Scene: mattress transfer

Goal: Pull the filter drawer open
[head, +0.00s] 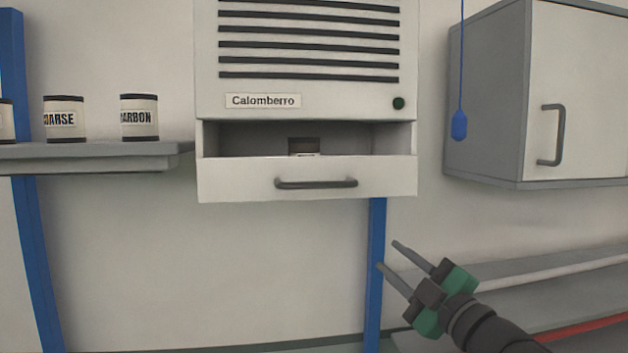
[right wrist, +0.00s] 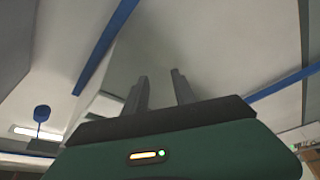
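The filter drawer (head: 240,182) is the pale front at the bottom of the wall unit labelled Calomberro (head: 210,100). It stands out from the unit, and its inside shows over the top edge, with a small dark block (head: 304,146) at the back. A dark bar handle (head: 316,183) is on its front. My right gripper (head: 387,253) is below and to the right of the drawer, apart from the handle, with its two fingers spread and nothing between them. The fingers also show spread and empty in the right wrist view (right wrist: 158,82). My left gripper is not in view.
A shelf (head: 90,152) at left holds canisters, one marked CARBON (head: 139,118). A grey cabinet (head: 490,100) hangs at right, with a blue pull cord knob (head: 459,125) in front. A grey counter (head: 590,285) lies at lower right. Blue posts (head: 375,270) stand against the wall.

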